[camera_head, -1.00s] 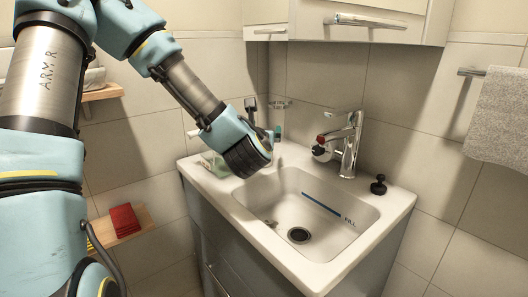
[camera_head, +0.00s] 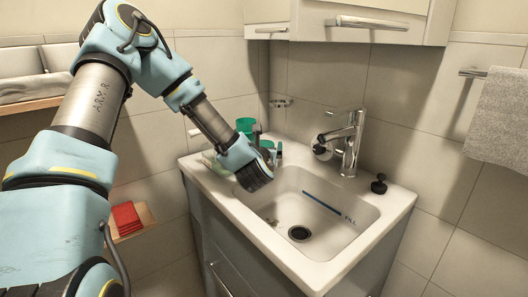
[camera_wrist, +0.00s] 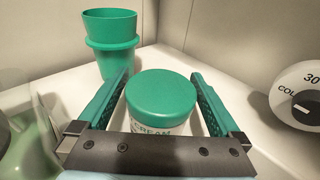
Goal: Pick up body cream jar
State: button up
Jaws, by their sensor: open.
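The body cream jar shows in the wrist view as a white jar with the printed word CREAM and a wide green lid (camera_wrist: 162,97). It stands upright on the white sink top. My gripper (camera_wrist: 160,79) is open, with one green finger on each side of the jar. A narrow gap seems to show beside each finger, and the gripper's body hides the jar's lower front. In the head view my gripper (camera_head: 268,148) is at the sink's back left corner, where the wrist hides most of the jar.
A green cup (camera_wrist: 110,42) stands behind the jar to the left, also visible in the head view (camera_head: 246,126). A white dial (camera_wrist: 298,90) is at the right. The chrome faucet (camera_head: 347,140) and a black stopper (camera_head: 379,184) stand beyond the basin (camera_head: 270,205). A translucent green object (camera_wrist: 35,145) is at lower left.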

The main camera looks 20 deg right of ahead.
jog(key=shift+w+d, duration=0.15)
jog(key=shift+w, duration=0.05)
jog(key=c, duration=1.4)
jog(key=shift+o, duration=0.2)
